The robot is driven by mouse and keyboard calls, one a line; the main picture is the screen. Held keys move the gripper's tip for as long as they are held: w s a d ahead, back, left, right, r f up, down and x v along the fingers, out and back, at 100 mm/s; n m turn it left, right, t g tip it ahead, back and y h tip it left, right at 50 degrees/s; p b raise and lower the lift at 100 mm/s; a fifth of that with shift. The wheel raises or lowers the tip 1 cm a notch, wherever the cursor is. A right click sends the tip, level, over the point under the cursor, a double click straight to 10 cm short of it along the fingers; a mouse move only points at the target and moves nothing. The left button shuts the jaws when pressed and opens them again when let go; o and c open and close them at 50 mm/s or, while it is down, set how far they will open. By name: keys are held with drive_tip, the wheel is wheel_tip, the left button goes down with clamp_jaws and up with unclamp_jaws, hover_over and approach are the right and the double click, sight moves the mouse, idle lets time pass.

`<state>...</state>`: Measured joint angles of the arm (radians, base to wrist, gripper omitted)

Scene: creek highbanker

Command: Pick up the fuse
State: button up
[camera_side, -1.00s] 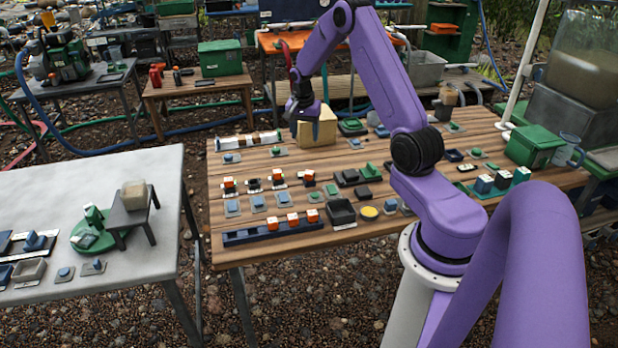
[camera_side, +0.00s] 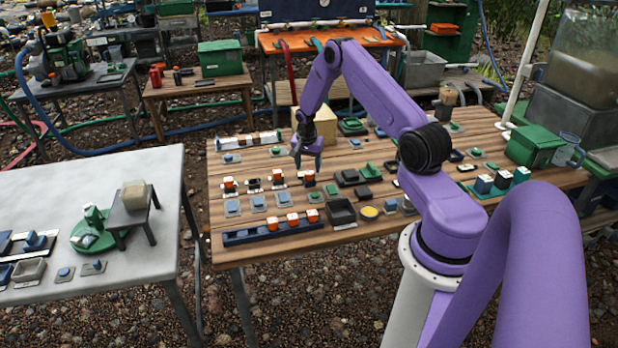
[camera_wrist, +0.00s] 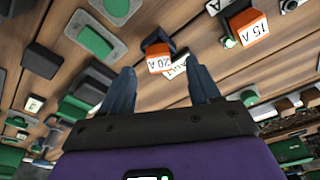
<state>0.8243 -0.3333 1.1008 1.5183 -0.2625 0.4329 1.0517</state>
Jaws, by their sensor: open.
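Several orange-and-white fuses are on the wooden table. One fuse (camera_side: 309,175) is at the right end of a row of small holders, just below my gripper (camera_side: 306,160) in the side view. In the wrist view a fuse marked 20 A (camera_wrist: 159,58) lies just beyond the gap between my gripper's fingertips (camera_wrist: 160,78), with a white label partly hidden behind it. Another fuse, marked 15 A (camera_wrist: 249,27), is to its right. My gripper is open and empty, with its fingers pointing down. I cannot tell how far the fingertips are above the fuse.
A dark blue rack (camera_side: 240,237) at the table's front edge holds several orange-topped fuses. A fuse (camera_side: 229,183) stands at the row's left end. A black tray (camera_side: 341,212), green and black blocks, and a tan box (camera_side: 322,124) surround the area.

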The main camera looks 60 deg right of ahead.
drive_tip(key=shift+d+f, duration=0.2)
drive_tip(key=shift+f, duration=1.2)
clamp_jaws()
drive_tip(key=shift+r, duration=0.2)
drive_tip(key=shift+r, duration=0.6)
drive_tip(key=s+a+r, duration=0.8)
drive_tip(key=s+r, duration=0.3)
drive_tip(key=shift+s+r, duration=0.25)
